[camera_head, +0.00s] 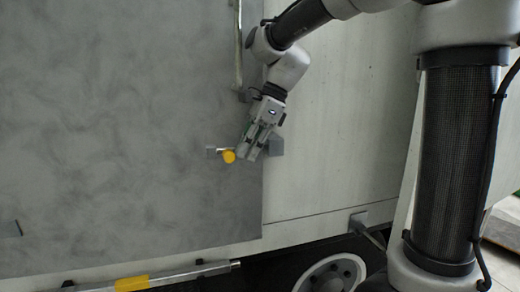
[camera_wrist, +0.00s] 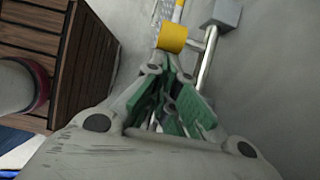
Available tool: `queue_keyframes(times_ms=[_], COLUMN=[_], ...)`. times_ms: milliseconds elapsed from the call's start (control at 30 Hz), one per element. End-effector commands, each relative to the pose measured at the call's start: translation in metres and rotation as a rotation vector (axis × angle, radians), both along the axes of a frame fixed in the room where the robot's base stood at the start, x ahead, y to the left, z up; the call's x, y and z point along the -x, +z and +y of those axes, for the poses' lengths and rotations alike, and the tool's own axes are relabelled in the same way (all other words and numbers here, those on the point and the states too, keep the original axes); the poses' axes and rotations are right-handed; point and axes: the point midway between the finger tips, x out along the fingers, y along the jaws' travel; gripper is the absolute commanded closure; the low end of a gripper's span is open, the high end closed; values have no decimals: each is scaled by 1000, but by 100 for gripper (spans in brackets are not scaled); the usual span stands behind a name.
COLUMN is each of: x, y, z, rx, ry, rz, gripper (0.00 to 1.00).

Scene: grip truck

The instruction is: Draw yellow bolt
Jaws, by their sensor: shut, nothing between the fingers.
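The yellow bolt (camera_head: 228,156) is a short yellow cylinder on the grey door panel, close to the panel's right edge. It also shows at the top middle of the wrist view (camera_wrist: 173,36), with a metal rod beside it. My gripper (camera_head: 249,150) is just right of the yellow bolt in the head view. In the wrist view its green-padded fingers (camera_wrist: 172,98) point toward the yellow bolt, which lies beyond the fingertips. The gripper is shut and holds nothing. Whether the fingertips touch the bolt cannot be told.
A grey block (camera_head: 276,145) sits right of my gripper. A vertical metal rod (camera_head: 238,45) runs along the door edge above. A bar with a yellow band (camera_head: 132,284) lies below the door, and a wheel (camera_head: 332,275) is at the bottom. A brown slatted wooden structure (camera_wrist: 75,60) is left in the wrist view.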

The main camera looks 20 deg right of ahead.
Motion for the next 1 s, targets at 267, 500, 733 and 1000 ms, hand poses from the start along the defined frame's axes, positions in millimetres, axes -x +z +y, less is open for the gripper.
queue_keyframes(times_ms=[267,500,733,1000], x=[0,0,4,10], y=[1,19,59,87], z=[2,-7,-28,-41], rx=[-6,-6,-4,-3], ry=[0,-2,2,4], rz=[0,-4,-3,-1], gripper=[100,100,100,100])
